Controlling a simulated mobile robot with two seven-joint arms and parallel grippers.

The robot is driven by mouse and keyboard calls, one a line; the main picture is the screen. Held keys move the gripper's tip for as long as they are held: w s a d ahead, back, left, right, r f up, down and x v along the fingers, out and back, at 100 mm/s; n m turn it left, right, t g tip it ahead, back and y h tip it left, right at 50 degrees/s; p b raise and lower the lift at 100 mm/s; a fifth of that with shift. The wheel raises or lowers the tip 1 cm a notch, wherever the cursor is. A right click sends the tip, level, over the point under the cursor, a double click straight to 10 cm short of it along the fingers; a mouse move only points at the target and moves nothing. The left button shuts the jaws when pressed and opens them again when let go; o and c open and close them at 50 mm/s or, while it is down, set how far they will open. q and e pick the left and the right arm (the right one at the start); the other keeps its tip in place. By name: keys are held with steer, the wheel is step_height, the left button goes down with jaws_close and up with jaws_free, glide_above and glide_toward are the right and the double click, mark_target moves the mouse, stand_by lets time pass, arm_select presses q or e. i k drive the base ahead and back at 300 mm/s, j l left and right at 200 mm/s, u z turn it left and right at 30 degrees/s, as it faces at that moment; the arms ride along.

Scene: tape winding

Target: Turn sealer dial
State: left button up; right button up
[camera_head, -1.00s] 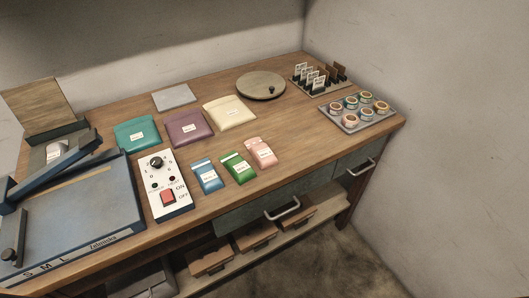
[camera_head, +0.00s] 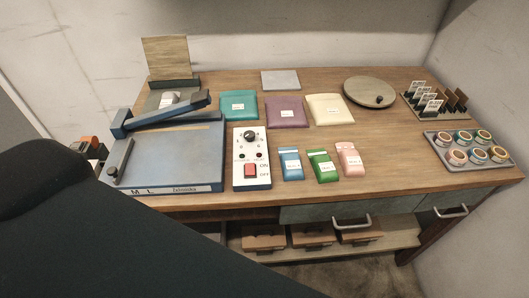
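The sealer control box (camera_head: 251,164) is a white panel on the worktop, right of the blue sealer (camera_head: 172,158). Its black round dial (camera_head: 250,136) is at the top, with small jacks below it. A red switch (camera_head: 251,171) marked ON and OFF is lower down. The sealer has a raised blue arm (camera_head: 165,114) and a front strip with letters, of which M and L show. A large dark shape, likely part of my own arm, covers the lower left and hides the strip's left end. Neither gripper is in view.
Teal (camera_head: 239,107), purple (camera_head: 287,112) and cream (camera_head: 329,109) pouches lie behind blue (camera_head: 290,164), green (camera_head: 322,166) and pink (camera_head: 350,159) packets. A round turntable (camera_head: 369,91), a card rack (camera_head: 436,103) and a tray of tape rolls (camera_head: 468,148) are at right. Drawers (camera_head: 350,208) are below.

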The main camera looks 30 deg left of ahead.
mark_target(249, 134)
steer(key=k+l, duration=0.2)
steer(key=k, duration=0.2)
steer(key=k+l, duration=0.25)
steer(key=k, duration=0.2)
steer(key=j+z, duration=0.05)
